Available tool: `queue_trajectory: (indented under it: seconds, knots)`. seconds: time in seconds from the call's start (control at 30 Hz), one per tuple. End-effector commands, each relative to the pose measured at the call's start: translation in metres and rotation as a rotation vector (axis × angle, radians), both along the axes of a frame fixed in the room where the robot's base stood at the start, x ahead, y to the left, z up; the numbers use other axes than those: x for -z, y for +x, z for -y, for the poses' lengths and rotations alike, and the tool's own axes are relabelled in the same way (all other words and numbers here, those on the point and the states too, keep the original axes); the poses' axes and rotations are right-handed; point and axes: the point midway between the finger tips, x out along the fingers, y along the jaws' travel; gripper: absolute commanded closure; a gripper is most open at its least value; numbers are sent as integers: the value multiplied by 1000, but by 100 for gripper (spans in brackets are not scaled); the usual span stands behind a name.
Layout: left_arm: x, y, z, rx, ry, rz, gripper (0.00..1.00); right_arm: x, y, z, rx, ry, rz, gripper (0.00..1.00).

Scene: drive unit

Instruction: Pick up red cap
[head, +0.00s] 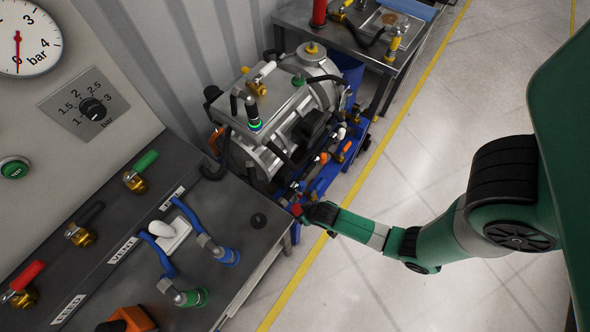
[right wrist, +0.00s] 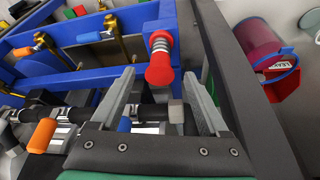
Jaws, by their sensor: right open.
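The red cap (right wrist: 160,66) sits on a ribbed metal stem at the blue frame in the right wrist view. In the head view a small red spot (head: 296,209), which seems to be the cap, shows at the low end of the drive unit. My right gripper (right wrist: 158,78) is open, with one finger on each side of the cap's line. The cap shows just beyond and between the fingertips; I cannot tell whether they touch it. In the head view my right gripper (head: 308,211) is small and partly dark. My left gripper is not in view.
The drive unit (head: 290,125) with hoses and valves stands on a blue frame (right wrist: 91,83). A grey panel bench (head: 255,272) is close on the left. A red cylindrical container (right wrist: 265,55) is at the right in the wrist view. Open floor (head: 400,130) lies right.

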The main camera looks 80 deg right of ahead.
Motion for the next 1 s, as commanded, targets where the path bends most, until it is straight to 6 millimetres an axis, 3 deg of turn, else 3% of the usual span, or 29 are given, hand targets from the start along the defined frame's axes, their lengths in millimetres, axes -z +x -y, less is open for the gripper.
queue_trajectory:
  seconds: [0.03,0.33,0.6,0.9,1.0]
  knots:
    - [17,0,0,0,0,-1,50,17,3,2,2,1,0,22]
    - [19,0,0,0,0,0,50,28,10,7,0,-1,1,22]
    - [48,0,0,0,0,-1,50,68,27,19,1,0,0,22]
    - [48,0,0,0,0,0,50,70,30,21,-1,-1,1,22]
    - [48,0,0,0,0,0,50,70,29,21,0,-1,1,40]
